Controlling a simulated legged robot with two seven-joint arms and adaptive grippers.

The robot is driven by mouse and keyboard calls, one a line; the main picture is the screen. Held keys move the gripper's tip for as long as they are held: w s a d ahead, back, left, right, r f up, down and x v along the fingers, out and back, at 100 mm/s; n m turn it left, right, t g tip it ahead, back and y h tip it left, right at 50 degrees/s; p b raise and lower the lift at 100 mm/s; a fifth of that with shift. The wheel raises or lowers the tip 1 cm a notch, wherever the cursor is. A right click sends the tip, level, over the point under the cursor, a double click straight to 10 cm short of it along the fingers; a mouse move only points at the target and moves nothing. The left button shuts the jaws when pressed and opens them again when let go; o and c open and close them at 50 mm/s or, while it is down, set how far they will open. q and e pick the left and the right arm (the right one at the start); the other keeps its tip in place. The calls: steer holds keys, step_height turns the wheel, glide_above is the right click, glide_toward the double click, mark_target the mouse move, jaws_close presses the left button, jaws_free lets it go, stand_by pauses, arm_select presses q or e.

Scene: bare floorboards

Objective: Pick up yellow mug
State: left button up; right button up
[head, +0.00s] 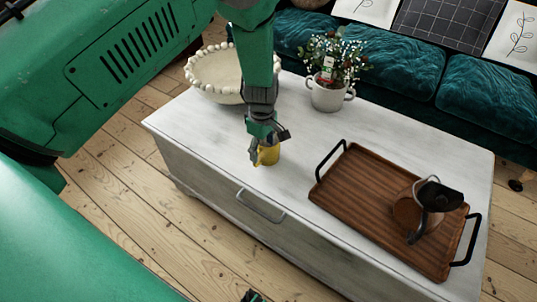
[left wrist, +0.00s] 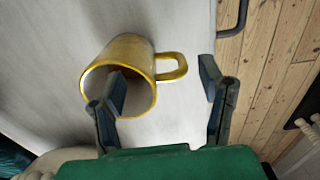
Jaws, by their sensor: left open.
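The yellow mug (head: 270,155) is on the white wooden chest, near its front edge. In the left wrist view the mug (left wrist: 137,52) shows its open mouth, and its handle points right. My left gripper (head: 268,146) is right over the mug in the head view and hides part of it. In the left wrist view my left gripper (left wrist: 162,86) is open, with the handle between its fingers. The left finger overlaps the mug's mouth; I cannot tell whether it is inside or touching. The right finger is clear of the handle.
The white chest (head: 215,150) has a metal handle (head: 260,207) in front. A beaded white bowl (head: 214,78) and a potted plant (head: 327,95) stand behind the mug. A wooden tray (head: 355,188) with a brown and black pot (head: 422,212) is right. A teal sofa (head: 395,65) stands behind.

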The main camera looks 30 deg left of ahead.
mark_target(257, 164)
arm_select(q)
steer(key=shift+f, duration=0.85)
steer(key=shift+s+a+f, duration=0.1)
steer(key=shift+a+f, duration=0.15)
steer(key=shift+a, duration=0.1)
steer(key=f, duration=0.1)
steer(key=a+f+b, duration=0.1)
steer(key=f, duration=0.1)
steer(key=f+b, duration=0.1)
steer(key=f, duration=0.1)
steer(key=shift+s+a, duration=0.2)
steer(key=shift+s, duration=0.1)
steer(key=shift+d+f, duration=0.15)
steer(key=shift+d, duration=0.1)
steer(key=shift+d+r, duration=0.2)
steer(key=shift+d, duration=0.2)
steer(key=c, duration=1.1)
steer(key=shift+a, duration=0.25)
jaws_close()
steer(key=shift+s+a+f, duration=0.1)
steer(key=shift+a+f, duration=0.05)
steer(key=shift+a, duration=0.05)
arm_select(e)
steer(key=shift+s+a+f, duration=0.1)
steer(key=shift+a+f, duration=0.1)
steer(key=shift+f, duration=0.45)
steer(key=shift+a+f, duration=0.15)
steer(key=shift+f, duration=0.45)
